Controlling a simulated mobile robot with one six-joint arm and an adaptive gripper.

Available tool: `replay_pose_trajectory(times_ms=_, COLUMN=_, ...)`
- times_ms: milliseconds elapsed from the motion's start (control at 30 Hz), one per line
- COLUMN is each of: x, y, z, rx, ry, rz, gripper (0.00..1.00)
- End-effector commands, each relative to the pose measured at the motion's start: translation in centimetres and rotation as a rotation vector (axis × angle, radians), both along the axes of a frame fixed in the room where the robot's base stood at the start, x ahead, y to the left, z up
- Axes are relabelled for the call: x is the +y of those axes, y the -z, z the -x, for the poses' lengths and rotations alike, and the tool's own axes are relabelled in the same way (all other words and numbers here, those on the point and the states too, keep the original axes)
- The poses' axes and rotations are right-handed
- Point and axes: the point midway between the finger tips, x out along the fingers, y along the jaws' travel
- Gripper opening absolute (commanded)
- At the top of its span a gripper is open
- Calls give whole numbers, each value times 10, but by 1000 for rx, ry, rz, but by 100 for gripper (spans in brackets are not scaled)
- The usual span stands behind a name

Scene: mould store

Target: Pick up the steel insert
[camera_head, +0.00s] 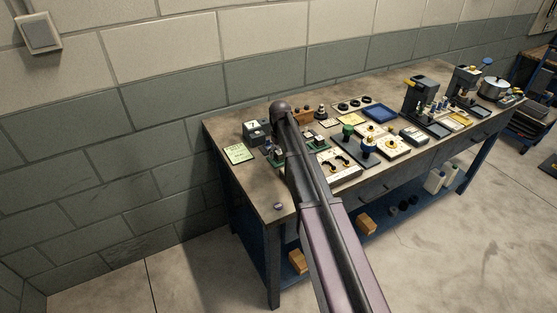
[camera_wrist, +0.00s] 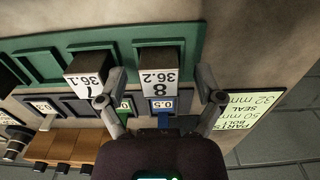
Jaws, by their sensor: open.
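In the wrist view two dark blocks with white labels stand in a green rack (camera_wrist: 205,38). One block (camera_wrist: 158,58) is marked 36.2 and 8; the other block (camera_wrist: 88,66), to its left, is marked 36.1 and 7. Either could be a steel insert; I cannot tell which is meant. My gripper (camera_wrist: 160,85) is open. Its two fingers show on either side of the 36.2 block, with visible gaps. How far the fingertips are above it is unclear. In the head view my arm covers much of this spot.
Small tags marked 0.5 (camera_wrist: 157,103) lie close by in the wrist view, beside a wooden block (camera_wrist: 62,147). A pale green parts card (camera_wrist: 248,112) lies to the right. In the head view the bench (camera_head: 245,195) is crowded to the right; its left front corner is mostly clear.

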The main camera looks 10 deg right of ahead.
Motion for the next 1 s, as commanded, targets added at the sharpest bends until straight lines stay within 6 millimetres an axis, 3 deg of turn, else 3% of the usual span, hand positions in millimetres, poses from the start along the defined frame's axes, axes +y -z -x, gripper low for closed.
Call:
replay_pose_trajectory(times_ms=600, x=0, y=1, z=0, rx=0, ry=0, rz=0, gripper=86)
replay_pose_trajectory(times_ms=667, x=0, y=1, z=0, rx=0, ry=0, rz=0, gripper=74)
replay_pose_trajectory(times_ms=900, x=0, y=1, z=0, rx=0, ry=0, rz=0, gripper=2)
replay_pose_trajectory(times_ms=1000, x=0, y=1, z=0, rx=0, ry=0, rz=0, gripper=0)
